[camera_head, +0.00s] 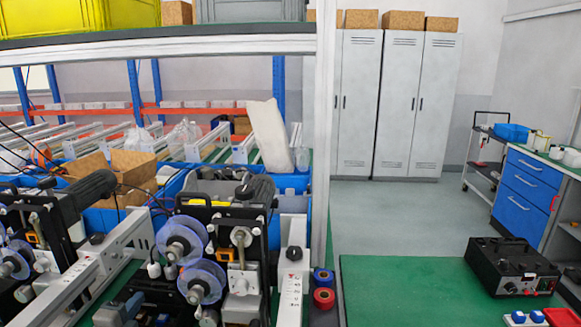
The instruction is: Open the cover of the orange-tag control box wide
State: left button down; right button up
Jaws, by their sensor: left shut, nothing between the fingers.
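I cannot tell for sure which thing is the orange-tag control box. A black box (510,268) with knobs on top and a small red part on its front sits on the green surface at the right. I cannot make out an orange tag or a raised cover on it. Small orange parts (225,254) show on the dark coder machine (239,222) at the centre, and also on the machine at the left (32,239). I cannot make out either of my grippers among the machines.
A metal upright (322,150) and a shelf edge (150,48) cross the view. Blue crates (298,182) and a tilted white panel (268,136) stand behind the machines. Blue and red rolls (323,299) lie near the front. The green surface (410,290) left of the black box is clear.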

pick_arm(q)
jog(key=shift+w, duration=0.2)
jog(key=shift+w+r+b, duration=0.1)
jog(key=shift+w+b, duration=0.35)
jog(key=shift+w, duration=0.15)
jog(key=shift+w+r, duration=0.1)
jog(key=shift+w, duration=0.25)
jog(key=shift+s, duration=0.4)
jog(key=s, duration=0.1)
jog(key=s+p, duration=0.2)
jog(key=shift+s+a+f, duration=0.1)
jog(key=shift+s+f, duration=0.1)
jog(key=shift+f, duration=0.1)
jog(key=shift+s+f+p, duration=0.3)
jog(key=shift+s+p, duration=0.1)
jog(key=shift+s, duration=0.5)
